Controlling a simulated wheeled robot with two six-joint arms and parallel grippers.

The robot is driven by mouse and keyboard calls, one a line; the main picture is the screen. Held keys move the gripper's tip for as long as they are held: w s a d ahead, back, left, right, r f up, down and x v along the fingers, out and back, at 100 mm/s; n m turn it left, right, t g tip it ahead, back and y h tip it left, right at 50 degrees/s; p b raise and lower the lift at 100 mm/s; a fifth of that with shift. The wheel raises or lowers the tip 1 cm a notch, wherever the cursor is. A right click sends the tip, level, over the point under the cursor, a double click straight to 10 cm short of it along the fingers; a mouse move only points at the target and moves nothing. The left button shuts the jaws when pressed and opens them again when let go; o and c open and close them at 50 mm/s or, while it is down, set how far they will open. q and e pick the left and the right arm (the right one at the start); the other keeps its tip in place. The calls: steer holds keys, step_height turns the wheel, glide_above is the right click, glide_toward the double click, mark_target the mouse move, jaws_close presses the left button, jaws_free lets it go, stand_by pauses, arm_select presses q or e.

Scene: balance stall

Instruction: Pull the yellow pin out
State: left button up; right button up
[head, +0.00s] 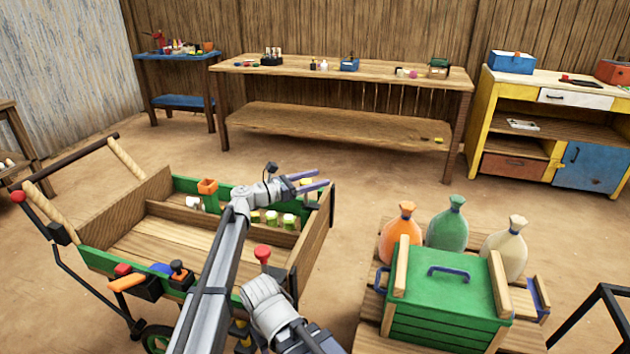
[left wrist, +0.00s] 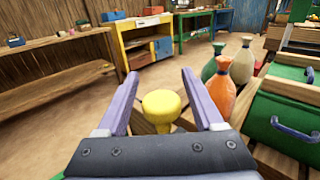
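My left gripper (head: 319,179) reaches over the right end of the wooden cart (head: 317,240) in the head view, its two purple fingers spread. The left wrist view shows the same open gripper (left wrist: 160,74) with the round head of the yellow pin (left wrist: 162,107) between its fingers. A gap shows on both sides of the pin head, so the fingers are not closed on it. The pin's lower part is hidden by the gripper body. I cannot clearly make out the pin in the head view. My right gripper is not in view.
A red knob (head: 262,252) stands on the cart's near side, close to my arm. A green crate (head: 446,295) and several sacks, one orange (head: 401,226), stand to the right. A long workbench (head: 340,75) stands behind, with bare floor before it.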

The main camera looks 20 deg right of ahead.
mark_target(301, 183)
arm_select(q)
steer(key=shift+a, duration=0.1)
steer(key=a, duration=0.2)
steer(key=s+a, duration=0.1)
steer(key=a, duration=0.4)
steer(key=shift+s+a, duration=0.25)
steer(key=shift+s, duration=0.05)
